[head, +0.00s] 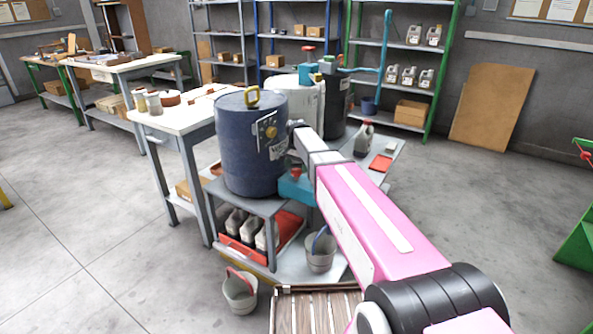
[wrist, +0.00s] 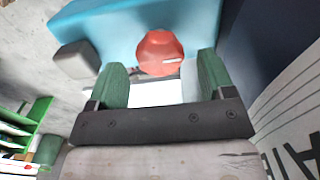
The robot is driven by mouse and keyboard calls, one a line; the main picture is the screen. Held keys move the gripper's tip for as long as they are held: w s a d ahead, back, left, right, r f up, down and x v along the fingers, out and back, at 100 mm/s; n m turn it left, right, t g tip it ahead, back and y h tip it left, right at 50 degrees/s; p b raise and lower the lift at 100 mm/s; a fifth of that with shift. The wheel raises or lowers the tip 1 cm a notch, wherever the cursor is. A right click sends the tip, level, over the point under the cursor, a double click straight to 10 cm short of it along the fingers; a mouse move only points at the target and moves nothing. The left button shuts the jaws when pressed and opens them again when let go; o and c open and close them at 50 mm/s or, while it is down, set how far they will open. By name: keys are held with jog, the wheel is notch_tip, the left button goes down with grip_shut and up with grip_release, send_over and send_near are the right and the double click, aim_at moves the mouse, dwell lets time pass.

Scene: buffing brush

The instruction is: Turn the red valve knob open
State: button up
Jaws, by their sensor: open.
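The red valve knob (wrist: 160,54) is round, with a small pale mark, and sits on a light-blue valve body (wrist: 105,25) in the wrist view. My gripper (wrist: 160,63) has green finger pads. It is open, with one finger on each side of the knob and a visible gap on both sides. In the head view the red knob (head: 296,172) shows small above the teal valve body (head: 293,187), low on the blue drum (head: 250,150). My pink arm reaches beside it, and my fingers cannot be made out there.
The blue drum stands on a grey stand (head: 262,207), with a grey bucket (head: 320,252) below the valve. Another bucket (head: 240,290) is on the floor. A white drum (head: 300,100) stands behind. The drum wall (wrist: 285,110) is close on the right in the wrist view.

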jog(key=shift+f, duration=0.95)
jog(key=c, duration=0.9)
